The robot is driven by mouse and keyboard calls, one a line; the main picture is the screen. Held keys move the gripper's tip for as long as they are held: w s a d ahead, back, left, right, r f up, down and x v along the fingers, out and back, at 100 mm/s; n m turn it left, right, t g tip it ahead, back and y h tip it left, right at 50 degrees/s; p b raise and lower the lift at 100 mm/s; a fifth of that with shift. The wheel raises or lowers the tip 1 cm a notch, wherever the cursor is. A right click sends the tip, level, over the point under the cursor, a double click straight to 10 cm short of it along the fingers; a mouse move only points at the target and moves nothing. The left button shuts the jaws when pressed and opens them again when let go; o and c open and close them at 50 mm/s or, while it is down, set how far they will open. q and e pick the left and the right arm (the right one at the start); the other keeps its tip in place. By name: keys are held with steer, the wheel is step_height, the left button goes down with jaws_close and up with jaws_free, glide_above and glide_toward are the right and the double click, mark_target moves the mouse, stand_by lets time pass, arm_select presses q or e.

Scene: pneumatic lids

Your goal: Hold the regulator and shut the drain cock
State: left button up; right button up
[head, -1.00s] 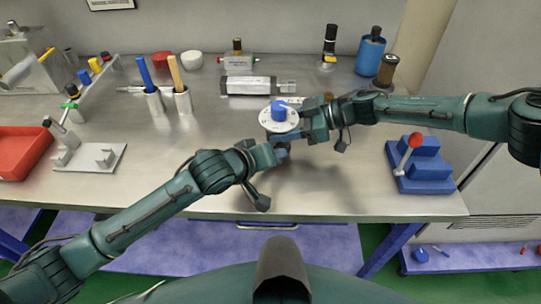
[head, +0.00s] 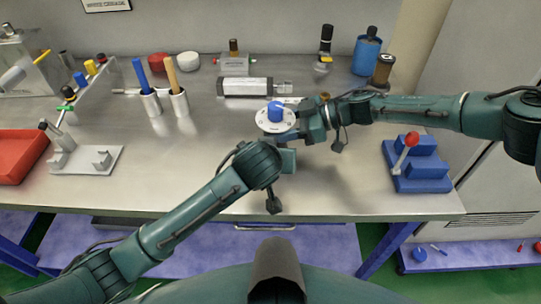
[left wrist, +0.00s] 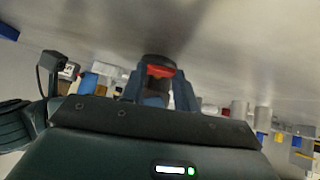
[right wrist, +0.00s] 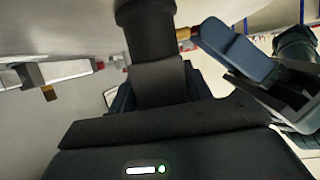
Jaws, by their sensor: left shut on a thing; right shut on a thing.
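The regulator has a white round dial (head: 268,125) with a blue knob (head: 275,109) on top. It stands upright over the middle of the bench. My right gripper (head: 304,122) is shut on its dark body, and the right wrist view shows this black body (right wrist: 155,85) between the fingers. My left gripper (head: 285,155) is below the dial, shut on the drain cock; the left wrist view shows the red cock (left wrist: 160,71) between its fingers, against a dark round part. In the right wrist view my left gripper's finger (right wrist: 237,52) is beside a brass and red piece. The cock's exact angle is unclear.
A grey cylinder (head: 245,87) lies behind the regulator. A blue block with a red-knobbed lever (head: 418,172) stands at right. A grey stand (head: 85,159) and a red tray (head: 18,157) are at left. Two tool cups (head: 179,103) stand back left. The front bench is mostly clear.

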arm_select(q)
steer(key=shift+f+y, duration=0.1)
steer(key=shift+y, duration=0.4)
arm_select(e)
steer(key=shift+d+f, duration=0.1)
arm_select(q)
steer(key=o, duration=0.7)
steer(key=v, duration=1.2)
steer(key=shift+s, duration=0.1)
arm_select(e)
steer(key=o, duration=1)
